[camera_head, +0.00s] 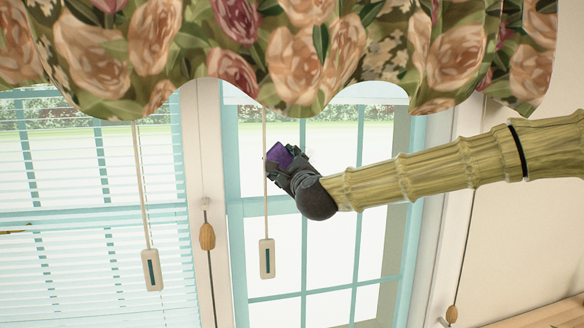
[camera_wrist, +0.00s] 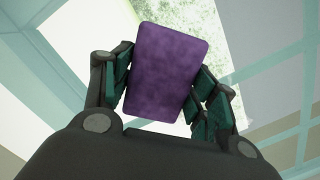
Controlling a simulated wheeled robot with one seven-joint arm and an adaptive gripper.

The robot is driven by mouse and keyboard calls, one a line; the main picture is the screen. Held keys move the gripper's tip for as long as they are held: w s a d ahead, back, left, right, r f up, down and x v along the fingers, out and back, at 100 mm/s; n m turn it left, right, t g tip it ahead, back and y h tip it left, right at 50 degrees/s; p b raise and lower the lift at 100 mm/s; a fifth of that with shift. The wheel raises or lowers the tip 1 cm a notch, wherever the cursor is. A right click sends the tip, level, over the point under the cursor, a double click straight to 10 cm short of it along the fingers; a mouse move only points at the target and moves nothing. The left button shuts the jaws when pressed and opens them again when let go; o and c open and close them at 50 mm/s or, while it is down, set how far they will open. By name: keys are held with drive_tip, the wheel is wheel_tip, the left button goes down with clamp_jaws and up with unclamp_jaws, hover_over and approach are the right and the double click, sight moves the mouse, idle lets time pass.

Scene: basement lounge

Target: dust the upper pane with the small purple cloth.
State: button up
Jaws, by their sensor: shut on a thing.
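The small purple cloth (camera_head: 280,156) is in my gripper (camera_head: 284,164), in front of the upper part of the right window in the head view. In the wrist view the cloth (camera_wrist: 166,72) looks like a flat rounded rectangle, slightly tilted. The gripper's teal-padded fingers (camera_wrist: 162,88) are shut on it from both sides. The upper pane (camera_head: 332,150) is bright glass crossed by teal bars, partly covered by my gripper and arm. I cannot tell whether the cloth touches the glass.
A floral valance (camera_head: 330,50) hangs over the window tops. A blind cord with a tag (camera_head: 267,258) hangs close to my gripper's left. Another tagged cord (camera_head: 151,270) and a wooden pull (camera_head: 207,236) hang further left. White blinds (camera_head: 80,220) cover the left window.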

drive_tip(key=shift+a, duration=0.2)
drive_tip(key=shift+s, duration=0.1)
drive_tip(key=shift+s+a+f+b, duration=0.1)
drive_tip(key=shift+s+f+b, duration=0.05)
drive_tip(key=shift+s+b, duration=0.25)
drive_tip(key=b+v, duration=0.2)
drive_tip(key=v, duration=0.5)
drive_tip(key=shift+s+a+r+b, duration=0.3)
drive_tip(key=shift+s+r, duration=0.1)
drive_tip(key=shift+s, duration=0.15)
idle(0.5)
